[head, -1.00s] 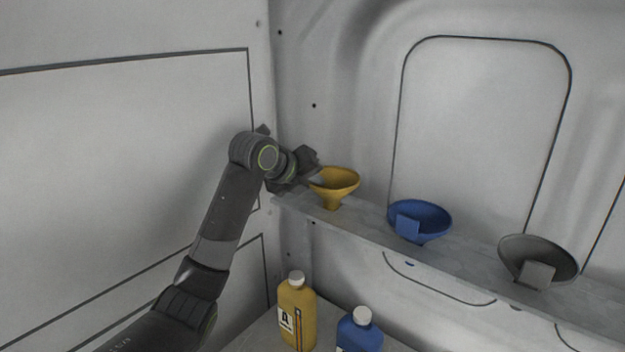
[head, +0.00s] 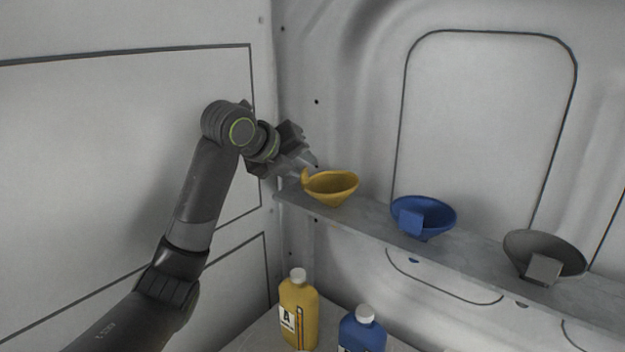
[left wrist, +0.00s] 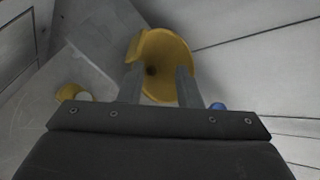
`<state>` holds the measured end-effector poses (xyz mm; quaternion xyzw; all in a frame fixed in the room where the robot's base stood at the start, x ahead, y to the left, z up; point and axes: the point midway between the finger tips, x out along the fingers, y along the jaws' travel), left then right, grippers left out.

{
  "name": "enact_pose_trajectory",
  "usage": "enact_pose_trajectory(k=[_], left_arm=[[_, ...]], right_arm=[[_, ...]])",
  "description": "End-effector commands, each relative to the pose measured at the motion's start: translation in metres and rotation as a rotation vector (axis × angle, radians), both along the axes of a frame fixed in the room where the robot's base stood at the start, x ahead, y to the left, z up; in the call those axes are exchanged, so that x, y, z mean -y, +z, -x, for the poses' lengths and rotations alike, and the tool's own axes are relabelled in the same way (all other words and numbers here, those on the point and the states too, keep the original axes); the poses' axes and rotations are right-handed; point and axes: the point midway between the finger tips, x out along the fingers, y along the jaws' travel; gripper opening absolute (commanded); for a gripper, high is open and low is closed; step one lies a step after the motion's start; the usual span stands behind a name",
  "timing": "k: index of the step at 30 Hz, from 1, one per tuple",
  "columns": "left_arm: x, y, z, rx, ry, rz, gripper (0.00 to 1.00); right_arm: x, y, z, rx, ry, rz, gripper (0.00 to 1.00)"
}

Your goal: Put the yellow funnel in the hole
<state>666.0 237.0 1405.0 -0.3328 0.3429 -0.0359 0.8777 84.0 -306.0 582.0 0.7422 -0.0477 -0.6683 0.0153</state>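The yellow funnel (head: 331,188) sits at the left end of the grey shelf (head: 370,226), bowl up, with its tab toward my left gripper. Its spout is hidden below the bowl, and the hole under it cannot be seen. My left gripper (head: 307,167) is just left of and above the funnel's rim. In the left wrist view its two fingers (left wrist: 159,88) are spread, with the yellow funnel (left wrist: 165,55) beyond them and nothing gripped between. My right gripper is not in view.
A blue funnel (head: 424,217) and a dark grey funnel (head: 543,256) are farther right on the shelf. A yellow bottle (head: 299,313) and a blue bottle (head: 362,332) stand on the surface below. The wall is close behind the shelf.

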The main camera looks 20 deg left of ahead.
Motion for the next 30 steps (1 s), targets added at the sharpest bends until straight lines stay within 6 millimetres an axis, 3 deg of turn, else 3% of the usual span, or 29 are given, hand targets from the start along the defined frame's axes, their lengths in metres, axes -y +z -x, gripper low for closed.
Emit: enact_pose_trajectory(k=[3, 10, 26, 30], left_arm=[[-0.009, 0.013, 0.020, 0.006, 0.001, -0.003, 0.31], [-0.016, 0.031, 0.042, 0.002, -0.001, 0.000, 0.31], [-0.018, 0.035, 0.046, -0.001, -0.001, 0.000, 0.31], [-0.018, 0.024, 0.045, -0.018, 0.017, 0.016, 0.31]], right_arm=[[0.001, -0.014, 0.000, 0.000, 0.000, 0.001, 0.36], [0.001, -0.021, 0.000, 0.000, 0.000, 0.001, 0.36], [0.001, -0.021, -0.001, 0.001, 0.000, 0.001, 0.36], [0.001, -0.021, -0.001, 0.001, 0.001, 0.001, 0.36]])
